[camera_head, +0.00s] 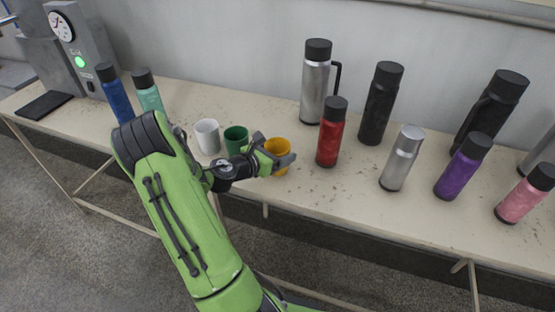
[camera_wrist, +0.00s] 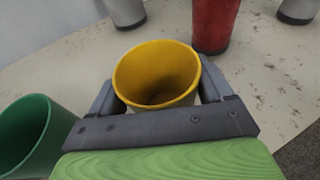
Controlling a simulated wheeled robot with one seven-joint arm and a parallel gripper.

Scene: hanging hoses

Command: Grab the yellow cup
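The yellow cup (camera_head: 278,148) stands upright on the table. In the wrist view the yellow cup (camera_wrist: 157,76) is empty, its mouth facing the camera. My gripper (camera_head: 273,151) is at the cup, with its fingers spread on either side of it. In the wrist view my gripper (camera_wrist: 159,88) has one finger along the cup's left side and one along its right. The gaps are very small, and I see no clear squeeze on the cup. The cup's lower part is hidden by the gripper.
A green cup (camera_head: 236,139) is close on the left, with a white cup (camera_head: 208,136) beyond it. A red bottle (camera_head: 329,134) stands close on the right. A silver jug (camera_head: 316,82) and several bottles stand behind and farther right. The wall (camera_head: 220,55) bounds the back.

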